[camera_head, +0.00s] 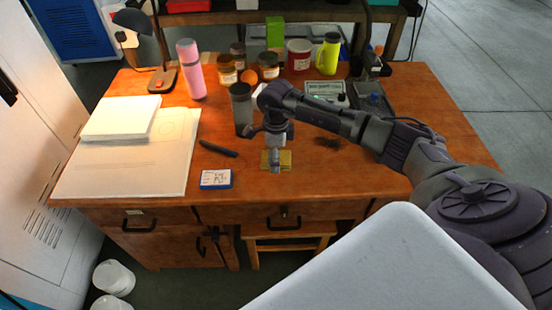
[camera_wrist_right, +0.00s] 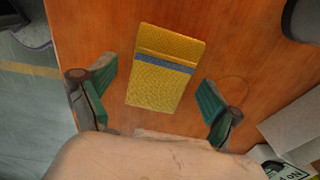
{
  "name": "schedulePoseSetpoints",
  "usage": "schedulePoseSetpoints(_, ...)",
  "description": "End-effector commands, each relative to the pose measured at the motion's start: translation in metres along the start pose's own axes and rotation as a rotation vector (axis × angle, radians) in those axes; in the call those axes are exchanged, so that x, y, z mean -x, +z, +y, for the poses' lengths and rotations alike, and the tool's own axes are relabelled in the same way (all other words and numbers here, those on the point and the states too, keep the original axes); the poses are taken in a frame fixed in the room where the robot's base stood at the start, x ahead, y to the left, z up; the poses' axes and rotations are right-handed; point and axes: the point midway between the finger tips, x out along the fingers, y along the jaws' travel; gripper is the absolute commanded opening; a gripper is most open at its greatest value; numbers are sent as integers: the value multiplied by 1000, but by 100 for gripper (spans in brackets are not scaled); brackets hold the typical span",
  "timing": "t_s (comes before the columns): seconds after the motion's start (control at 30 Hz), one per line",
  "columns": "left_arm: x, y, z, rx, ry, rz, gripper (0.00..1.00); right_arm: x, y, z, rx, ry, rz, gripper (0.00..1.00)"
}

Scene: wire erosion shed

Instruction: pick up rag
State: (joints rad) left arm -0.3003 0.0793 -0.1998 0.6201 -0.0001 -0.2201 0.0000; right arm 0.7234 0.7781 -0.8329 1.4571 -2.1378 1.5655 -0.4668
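The rag (camera_head: 286,162) is a small folded yellow cloth lying flat on the wooden desk near its front edge. In the right wrist view the rag (camera_wrist_right: 160,85) shows a blue stripe across it. My right gripper (camera_head: 275,158) is above the rag, pointing down and hiding its middle in the head view. In the wrist view my right gripper (camera_wrist_right: 155,80) is open, with one green-padded finger on each side of the rag and nothing held. I cannot tell the exact height above it. My left gripper is not in view.
A dark grey cup (camera_head: 241,108) stands just behind the gripper. A blue-and-white box (camera_head: 216,179) and a black pen-like item (camera_head: 218,148) lie left of the rag. Papers (camera_head: 125,165) cover the desk's left. Jars, bottles and a grey device (camera_head: 325,93) stand behind.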

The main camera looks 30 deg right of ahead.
Motion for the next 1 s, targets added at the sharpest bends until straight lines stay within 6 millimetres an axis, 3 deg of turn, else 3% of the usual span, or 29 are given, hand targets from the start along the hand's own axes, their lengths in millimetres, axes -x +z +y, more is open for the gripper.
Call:
schedulePoseSetpoints(0.07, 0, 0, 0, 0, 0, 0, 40, 0, 0, 0, 0, 0, 0, 73)
schedulePoseSetpoints(0.3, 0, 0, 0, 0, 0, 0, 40, 0, 0, 0, 0, 0, 0, 33)
schedulePoseSetpoints(0.67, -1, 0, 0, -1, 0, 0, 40, 6, 0, 0, 0, -1, 0, 32)
schedulePoseSetpoints(0.93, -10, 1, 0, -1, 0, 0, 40, 44, 0, -2, 1, -6, -2, 32)
schedulePoseSetpoints(1.0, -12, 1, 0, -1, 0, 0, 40, 50, -20, -3, -4, -5, 3, 32)
